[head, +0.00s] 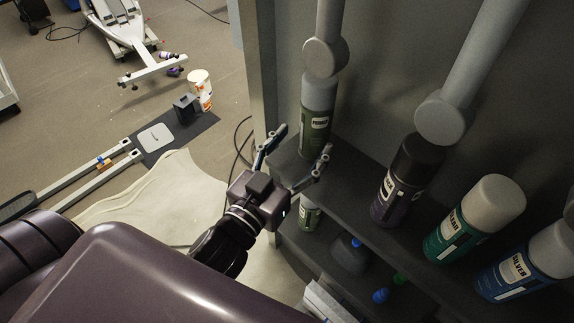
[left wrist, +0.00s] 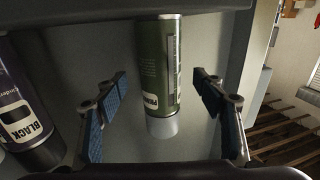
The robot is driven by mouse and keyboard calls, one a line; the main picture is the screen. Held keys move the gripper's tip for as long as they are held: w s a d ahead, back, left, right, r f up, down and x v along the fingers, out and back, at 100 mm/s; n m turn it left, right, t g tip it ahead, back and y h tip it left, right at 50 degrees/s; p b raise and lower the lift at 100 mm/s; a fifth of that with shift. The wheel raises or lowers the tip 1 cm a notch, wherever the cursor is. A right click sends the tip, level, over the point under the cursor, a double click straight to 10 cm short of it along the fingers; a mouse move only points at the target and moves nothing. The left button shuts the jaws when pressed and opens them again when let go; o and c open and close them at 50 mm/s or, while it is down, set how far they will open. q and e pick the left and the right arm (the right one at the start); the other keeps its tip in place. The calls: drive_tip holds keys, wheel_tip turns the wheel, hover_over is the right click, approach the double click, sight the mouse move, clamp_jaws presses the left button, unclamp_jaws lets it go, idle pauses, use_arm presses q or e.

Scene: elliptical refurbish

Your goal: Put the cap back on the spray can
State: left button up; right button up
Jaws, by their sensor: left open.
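A green spray can labelled PRIMER (head: 316,125) stands upright at the left end of the upper shelf. It also shows in the left wrist view (left wrist: 160,75), upside down in the picture. Its upper end is pale grey; I cannot tell for sure whether this is a cap. My left gripper (head: 304,142) is open, its two fingers spread to either side of this can. In the left wrist view the fingers (left wrist: 160,88) are apart with clear gaps to the can. No loose cap can be made out. My right gripper is out of view.
On the upper shelf (head: 345,172), black (head: 398,190), green (head: 462,232) and blue (head: 520,272) capped cans stand to the right. The lower shelf holds another can (head: 308,215) and a dark bottle (head: 350,255).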

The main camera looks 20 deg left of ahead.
use_arm(q)
drive_tip(key=s+p, duration=0.2)
drive_tip(key=s, duration=0.4)
drive_tip(key=shift+a, duration=0.35)
